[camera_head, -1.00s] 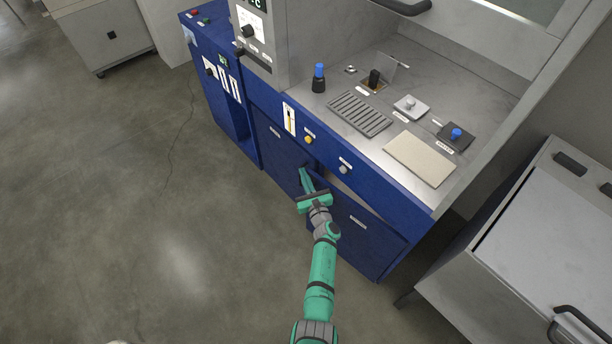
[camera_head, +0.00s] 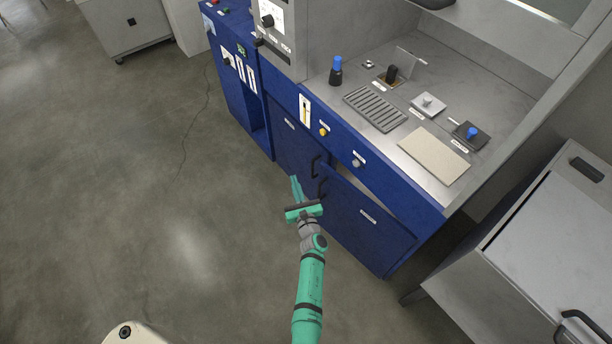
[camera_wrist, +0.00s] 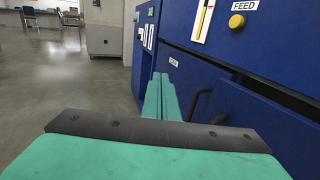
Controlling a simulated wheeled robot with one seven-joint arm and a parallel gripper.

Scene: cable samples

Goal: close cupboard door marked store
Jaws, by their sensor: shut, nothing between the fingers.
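The blue cabinet has two lower doors. The right door (camera_head: 362,219) stands ajar, its left edge swung out and a pale gap showing along its top. The left door (camera_head: 291,146) looks shut. Each door has a dark handle near the middle; the right door's handle (camera_head: 322,187) and the left door's handle (camera_head: 316,166) are close together. The door labels are too small to read surely. My gripper (camera_head: 296,181) is shut and empty, in front of the doors and just left of the handles, apparently apart from them. In the wrist view its fingers (camera_wrist: 162,96) point along the cabinet front.
The worktop (camera_head: 415,105) above holds a blue-topped bottle (camera_head: 336,71), a grille (camera_head: 375,108) and a beige board (camera_head: 434,155). A grey unit (camera_head: 545,250) stands at the right. Open concrete floor (camera_head: 150,190) lies to the left.

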